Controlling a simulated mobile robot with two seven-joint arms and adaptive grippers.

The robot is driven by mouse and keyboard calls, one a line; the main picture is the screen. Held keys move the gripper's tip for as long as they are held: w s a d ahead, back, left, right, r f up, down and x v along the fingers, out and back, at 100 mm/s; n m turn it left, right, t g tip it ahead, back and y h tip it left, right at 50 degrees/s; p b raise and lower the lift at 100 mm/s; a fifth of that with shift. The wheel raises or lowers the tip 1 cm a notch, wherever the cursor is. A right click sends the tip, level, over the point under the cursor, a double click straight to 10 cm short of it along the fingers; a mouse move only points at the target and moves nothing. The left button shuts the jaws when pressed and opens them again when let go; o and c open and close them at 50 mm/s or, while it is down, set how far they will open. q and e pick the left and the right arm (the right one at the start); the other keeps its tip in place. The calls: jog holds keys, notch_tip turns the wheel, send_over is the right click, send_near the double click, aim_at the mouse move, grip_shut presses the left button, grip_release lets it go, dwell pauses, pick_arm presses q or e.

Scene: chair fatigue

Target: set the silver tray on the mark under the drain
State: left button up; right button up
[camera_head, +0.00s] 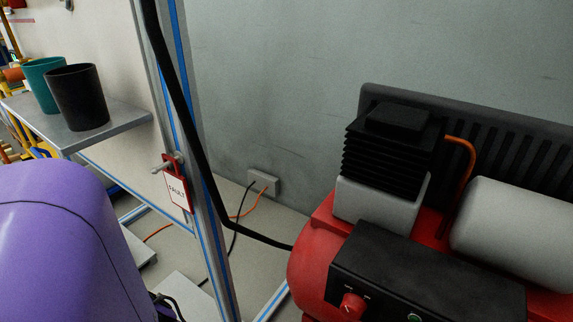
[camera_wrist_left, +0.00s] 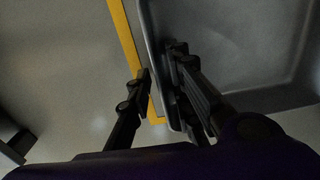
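The silver tray (camera_wrist_left: 235,45) shows in the left wrist view as a dark grey, shallow pan with a raised rim, cut off at the top and right. My left gripper (camera_wrist_left: 160,68) straddles its left wall, with one finger outside and one inside. A gap shows between the outer finger and the wall, so the gripper looks open. A yellow line (camera_wrist_left: 126,38) on the grey surface runs along the tray's left side, partly hidden by tray and finger. The drain cannot be made out. My right gripper is not in view.
In the head view a red compressor (camera_head: 310,255) fills the right. A metal post (camera_head: 195,180) with a FAULT tag (camera_head: 177,190) and black hose stands mid-left. A shelf (camera_head: 115,128) holds a black cup (camera_head: 78,97) and a teal cup (camera_head: 42,80). A wall outlet (camera_head: 264,182) has cables.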

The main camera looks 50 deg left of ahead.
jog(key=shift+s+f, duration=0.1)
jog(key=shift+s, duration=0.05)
pick_arm(q)
jog(key=shift+r, duration=0.15)
notch_tip(320, 180, up, 12)
jog(key=p, duration=0.6)
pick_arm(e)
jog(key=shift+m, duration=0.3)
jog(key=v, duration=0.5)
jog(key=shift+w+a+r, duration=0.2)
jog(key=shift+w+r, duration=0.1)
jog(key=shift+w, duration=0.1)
pick_arm(q)
jog(key=shift+a, duration=0.1)
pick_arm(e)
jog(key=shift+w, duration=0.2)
